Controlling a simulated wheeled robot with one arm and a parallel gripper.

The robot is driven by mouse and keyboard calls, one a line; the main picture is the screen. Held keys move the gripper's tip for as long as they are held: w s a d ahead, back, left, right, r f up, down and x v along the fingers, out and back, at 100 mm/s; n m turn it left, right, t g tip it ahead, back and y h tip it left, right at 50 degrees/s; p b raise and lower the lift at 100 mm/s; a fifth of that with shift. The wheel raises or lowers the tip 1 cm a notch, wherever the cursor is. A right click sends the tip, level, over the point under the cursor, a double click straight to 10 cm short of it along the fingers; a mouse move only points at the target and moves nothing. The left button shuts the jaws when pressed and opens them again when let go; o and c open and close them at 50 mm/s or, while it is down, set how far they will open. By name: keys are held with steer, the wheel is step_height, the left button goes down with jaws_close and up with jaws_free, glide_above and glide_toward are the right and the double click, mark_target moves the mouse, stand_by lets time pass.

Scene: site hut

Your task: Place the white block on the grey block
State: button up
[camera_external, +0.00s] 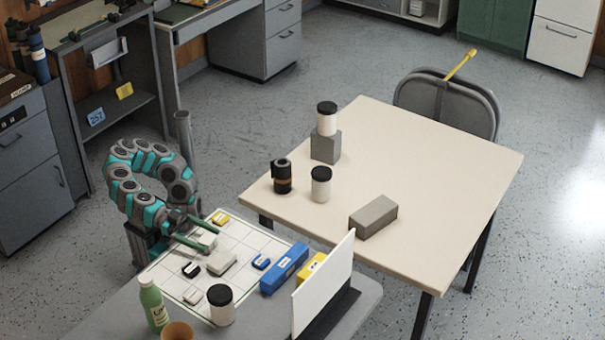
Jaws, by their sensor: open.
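My gripper (206,239) is at the end of the bent grey and teal arm, low over the white gridded board (240,238). Its two green fingers are open, one on each side of a small whitish block (207,240). I cannot tell whether they touch it. A pale grey-white block (222,263) lies on the board just in front of it. On the beige table are a long grey block (373,216) and a grey cube (325,148). The cube bears a white jar with a black lid (327,118).
Small yellow, black-and-white and blue blocks lie on the board. A blue box (284,270), an upright white panel (323,285), a lidded jar (221,305), a green bottle (153,304) and an orange cup (177,331) stand around it. The beige table's (440,180) right side is clear.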

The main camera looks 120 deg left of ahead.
steer(key=b+v, duration=0.1)
steer(key=v, duration=0.8)
steer(key=shift+s+d, duration=0.2)
steer(key=shift+s, duration=0.15)
steer(key=shift+s+r, duration=0.1)
steer(key=shift+s, duration=0.55)
steer(key=shift+c, duration=0.2)
